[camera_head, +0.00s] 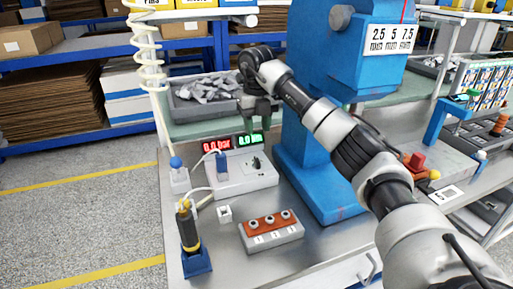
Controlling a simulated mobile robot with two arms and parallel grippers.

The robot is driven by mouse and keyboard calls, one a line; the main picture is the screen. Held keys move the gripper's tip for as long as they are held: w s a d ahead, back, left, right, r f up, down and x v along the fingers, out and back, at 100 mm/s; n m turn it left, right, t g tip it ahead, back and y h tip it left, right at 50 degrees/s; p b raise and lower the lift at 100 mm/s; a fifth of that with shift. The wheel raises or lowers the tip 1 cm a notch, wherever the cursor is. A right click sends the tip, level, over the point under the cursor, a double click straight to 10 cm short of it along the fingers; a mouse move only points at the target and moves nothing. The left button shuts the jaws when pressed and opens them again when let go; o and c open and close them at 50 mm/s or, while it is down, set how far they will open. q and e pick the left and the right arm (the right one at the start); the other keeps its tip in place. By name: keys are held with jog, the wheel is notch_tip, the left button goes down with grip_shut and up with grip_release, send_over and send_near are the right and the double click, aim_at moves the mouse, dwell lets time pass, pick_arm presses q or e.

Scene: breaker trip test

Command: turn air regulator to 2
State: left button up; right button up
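A white control box (242,178) stands on the metal bench, with a red display (216,144) reading about 0.0 bar and a green display (249,139) beside it. A small dark knob (256,163) sits on its face. To its left, a blue knob (176,162) tops a small pale unit below a coiled white hose (148,50); it looks like the air regulator. Its setting is too small to read. My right gripper (259,112) points down behind and above the displays, apart from both knobs. Its dark fingers are too small to judge. My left gripper is not in view.
A yellow-and-black screwdriver-like tool (188,228) stands in a blue holder at the front left. A grey block with an orange top (271,231) lies at the front. A tall blue press (315,120) stands right of the box, and a parts tray (185,107) behind it.

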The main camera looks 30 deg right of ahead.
aim_at(257, 159)
notch_tip(257, 159, down, 11)
jog(key=shift+r, duration=0.2)
dwell(0.3)
grip_shut()
